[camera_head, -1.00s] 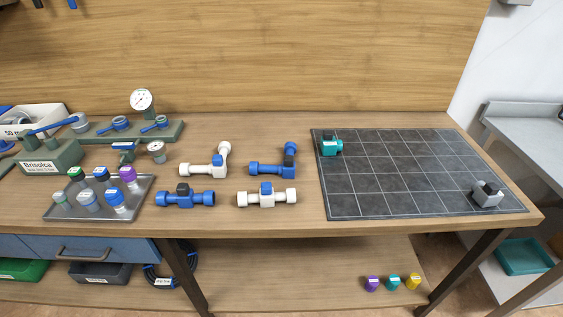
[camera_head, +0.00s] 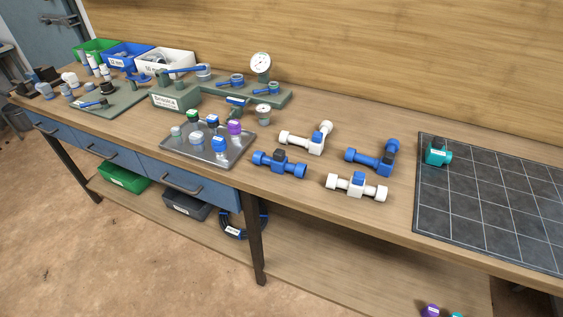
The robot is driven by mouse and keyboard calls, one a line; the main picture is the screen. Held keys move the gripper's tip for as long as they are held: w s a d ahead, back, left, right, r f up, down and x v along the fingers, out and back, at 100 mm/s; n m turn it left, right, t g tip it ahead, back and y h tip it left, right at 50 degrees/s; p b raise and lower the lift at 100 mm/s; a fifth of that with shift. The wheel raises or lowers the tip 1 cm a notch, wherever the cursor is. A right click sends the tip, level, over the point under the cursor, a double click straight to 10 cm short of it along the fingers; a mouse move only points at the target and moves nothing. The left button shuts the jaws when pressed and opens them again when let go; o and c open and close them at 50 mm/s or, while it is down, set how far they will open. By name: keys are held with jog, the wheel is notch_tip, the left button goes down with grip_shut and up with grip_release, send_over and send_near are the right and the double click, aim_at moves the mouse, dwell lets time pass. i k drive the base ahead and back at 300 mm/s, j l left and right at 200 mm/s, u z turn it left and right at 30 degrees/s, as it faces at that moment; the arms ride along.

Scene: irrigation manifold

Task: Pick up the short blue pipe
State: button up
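Two blue pipe pieces lie on the workbench. I cannot tell for certain which of these is the short blue pipe. My gripper is not in view.
A white angled piece (camera_head: 301,143) and a white straight piece (camera_head: 340,182) lie close by. The metal tray (camera_head: 190,158) holds several capped fittings. A gridded dark mat (camera_head: 480,205) with a teal part (camera_head: 437,153) is at right. The front bench strip is clear.

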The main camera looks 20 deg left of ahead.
aim_at(279, 163)
jog(key=u, duration=1.25)
jog(key=i+l+u, duration=0.2)
jog(key=u, duration=0.15)
jog(key=i+l+u, duration=0.3)
jog(key=l, duration=0.2)
jog(key=l+u, duration=0.35)
jog(key=l, duration=0.25)
jog(key=i+l, duration=0.15)
